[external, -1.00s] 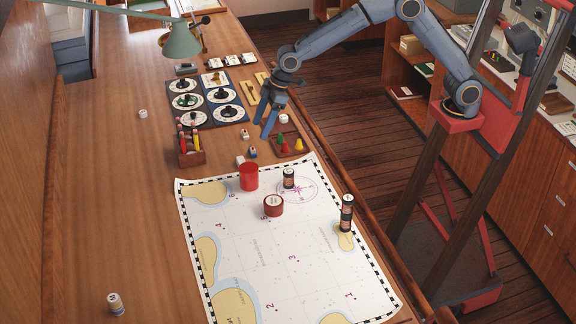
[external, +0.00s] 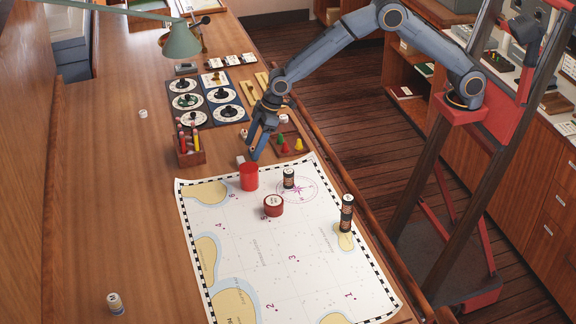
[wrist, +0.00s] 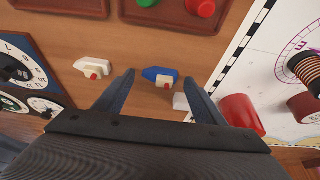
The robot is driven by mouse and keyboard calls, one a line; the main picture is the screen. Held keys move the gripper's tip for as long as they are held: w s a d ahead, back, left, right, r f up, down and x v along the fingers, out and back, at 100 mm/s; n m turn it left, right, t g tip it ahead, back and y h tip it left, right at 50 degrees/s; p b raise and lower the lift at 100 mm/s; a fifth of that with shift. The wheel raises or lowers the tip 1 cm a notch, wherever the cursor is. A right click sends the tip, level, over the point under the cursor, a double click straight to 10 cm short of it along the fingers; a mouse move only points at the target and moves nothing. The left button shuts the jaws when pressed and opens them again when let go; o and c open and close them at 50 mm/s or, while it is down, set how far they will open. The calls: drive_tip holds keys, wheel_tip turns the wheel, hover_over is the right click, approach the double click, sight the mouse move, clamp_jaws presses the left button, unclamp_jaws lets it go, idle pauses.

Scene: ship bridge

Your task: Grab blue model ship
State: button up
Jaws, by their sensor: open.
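The blue model ship (wrist: 160,76) has a blue hull, a white top and a small red part. In the wrist view it sits on the wooden table between the tips of my open gripper (wrist: 158,84), nothing held. In the external view my gripper (external: 254,152) points down near the top edge of the chart and hides most or all of the blue ship. How far the fingertips are above the table is hard to tell. A similar white model ship (wrist: 92,68) with a red part lies left of the fingers in the wrist view.
A small white block (wrist: 181,102) lies close by the right finger. A red cup (external: 249,177) stands on the chart (external: 300,240) near the gripper. A tray with coloured pieces (external: 292,148), a pencil box (external: 190,152) and dial panels (external: 222,113) surround the spot.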

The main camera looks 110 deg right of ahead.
drive_tip(key=c, duration=1.1)
drive_tip(key=shift+o, duration=0.2)
